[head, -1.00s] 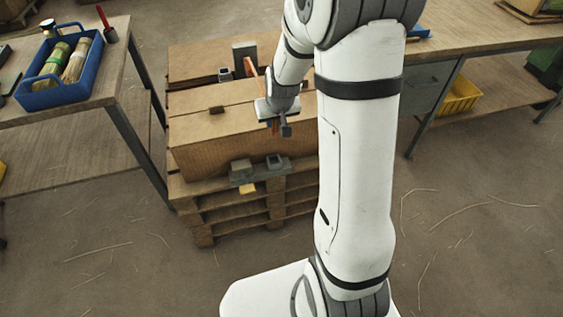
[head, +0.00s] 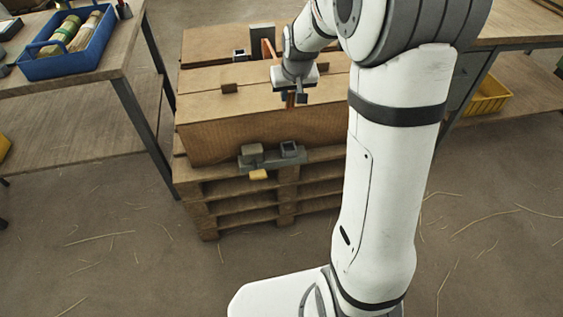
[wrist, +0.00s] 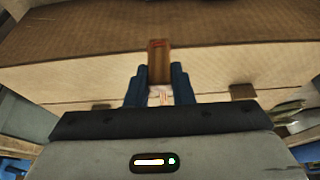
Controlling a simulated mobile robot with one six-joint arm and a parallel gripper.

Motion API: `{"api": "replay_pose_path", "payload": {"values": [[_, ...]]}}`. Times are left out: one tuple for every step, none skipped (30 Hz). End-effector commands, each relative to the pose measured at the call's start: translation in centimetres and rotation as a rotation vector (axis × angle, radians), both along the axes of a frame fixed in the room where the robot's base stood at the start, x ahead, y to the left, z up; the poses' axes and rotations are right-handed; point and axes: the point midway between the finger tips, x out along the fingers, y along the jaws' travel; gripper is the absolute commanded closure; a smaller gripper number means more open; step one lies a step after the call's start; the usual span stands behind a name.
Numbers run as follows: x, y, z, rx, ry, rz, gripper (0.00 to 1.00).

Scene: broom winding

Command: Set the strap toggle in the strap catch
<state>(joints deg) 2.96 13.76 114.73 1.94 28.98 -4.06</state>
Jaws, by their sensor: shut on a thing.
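My gripper (head: 296,98) is at the front top edge of a cardboard box. Its blue fingers (wrist: 152,88) are shut on the strap toggle (wrist: 160,95), a pale piece with reddish marks, partly hidden between them. An orange-brown strap (head: 268,49) runs over the boxes behind the gripper; a brown strip (wrist: 158,58) extends beyond the fingers in the wrist view. Below, on the pallet front, a grey metal fitting carries a square dark frame (head: 289,149), which looks like the strap catch, beside a grey block (head: 252,155). The gripper is above these, apart from them.
The cardboard box (head: 255,130) sits on a wooden pallet (head: 245,208). A yellow tab (head: 259,175) hangs below the fitting. A bench with a blue tray (head: 68,67) stands left; another bench with a yellow bin (head: 490,96) stands right. The floor in front is open, with loose straws.

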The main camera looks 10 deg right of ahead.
Motion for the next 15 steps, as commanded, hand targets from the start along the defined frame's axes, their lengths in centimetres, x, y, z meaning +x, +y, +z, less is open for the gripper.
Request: {"api": "replay_pose_path", "payload": {"values": [[0.2,0.0,-0.5,0.000,-0.002,0.000,1.00],[0.3,0.0,-0.4,0.000,-0.002,0.000,1.00],[0.3,0.0,-0.5,0.000,-0.001,0.000,1.00],[0.4,0.0,-0.6,0.000,0.000,0.000,1.00],[0.4,0.0,-0.9,0.000,0.001,0.000,1.00],[0.4,0.0,-1.5,0.000,0.003,0.000,1.00],[0.4,0.0,-2.1,0.000,0.005,0.000,1.00],[0.3,0.0,-2.8,0.000,0.006,0.000,1.00],[0.3,0.1,-3.8,0.000,0.007,0.000,1.00],[0.3,0.1,-4.7,0.000,0.007,0.000,1.00],[0.3,0.1,-5.5,0.000,0.007,0.000,1.00],[0.3,0.1,-6.6,0.000,0.006,0.000,1.00],[0.3,0.1,-7.4,0.001,0.007,0.000,1.00],[0.3,0.1,-8.3,0.001,0.007,0.000,1.00],[0.3,0.1,-9.3,0.001,0.006,0.000,1.00]]}}
